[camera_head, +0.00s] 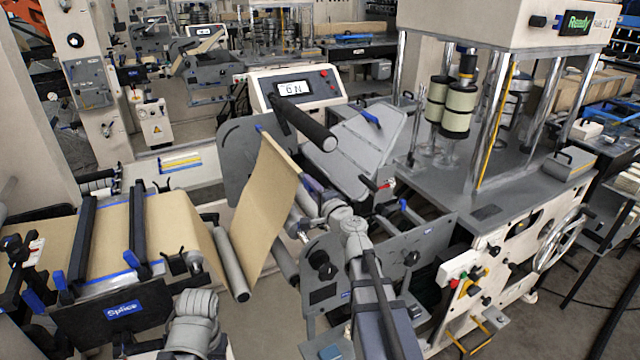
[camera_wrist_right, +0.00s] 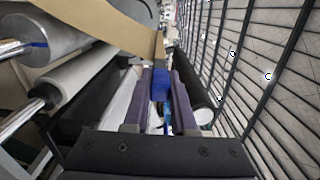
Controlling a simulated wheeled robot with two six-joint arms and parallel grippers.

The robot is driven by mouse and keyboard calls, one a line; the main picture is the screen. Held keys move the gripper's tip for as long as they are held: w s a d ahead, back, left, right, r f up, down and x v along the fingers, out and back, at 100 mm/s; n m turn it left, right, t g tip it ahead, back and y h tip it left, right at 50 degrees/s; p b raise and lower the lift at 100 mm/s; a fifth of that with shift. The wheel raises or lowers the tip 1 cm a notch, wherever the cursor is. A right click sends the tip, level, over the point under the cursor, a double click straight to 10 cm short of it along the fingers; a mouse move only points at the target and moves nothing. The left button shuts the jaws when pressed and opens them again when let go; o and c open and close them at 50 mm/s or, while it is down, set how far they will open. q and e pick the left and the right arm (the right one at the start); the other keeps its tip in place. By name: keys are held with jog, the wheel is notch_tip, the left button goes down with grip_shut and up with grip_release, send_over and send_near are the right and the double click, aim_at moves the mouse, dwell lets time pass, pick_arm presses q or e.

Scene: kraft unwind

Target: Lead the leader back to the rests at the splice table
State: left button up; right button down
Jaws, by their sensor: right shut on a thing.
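The tan kraft leader (camera_head: 262,200) runs from the splice table (camera_head: 125,312), past a grey roller (camera_head: 232,262), and rises to a raised end edge. My right gripper (camera_head: 312,184) is at the near end of that edge. In the right wrist view its purple fingers (camera_wrist_right: 162,92) are shut on a blue piece (camera_wrist_right: 160,82) at the leader's end, and the tan web (camera_wrist_right: 105,18) stretches away to the upper left. Two dark bars (camera_head: 138,225) cross the web on the splice table. My left arm shows at the bottom, but its gripper cannot be made out clearly.
A black roller (camera_head: 305,122) juts out just above the raised edge. A grey side plate (camera_head: 243,150) stands behind the leader. The press machine (camera_head: 470,215) with its posts fills the right. A display console (camera_head: 295,88) stands behind.

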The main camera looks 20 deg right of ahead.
jog(key=s+a, duration=0.1)
jog(key=a, duration=1.4)
jog(key=shift+s, duration=0.15)
jog(key=shift+f, duration=0.1)
jog(key=f+b, duration=0.2)
jog(key=a+f+b, duration=0.1)
jog(key=f+b, duration=0.2)
jog(key=shift+a, duration=0.15)
dwell(0.4)
notch_tip(320, 180, down, 38)
jog(key=b, duration=3.8)
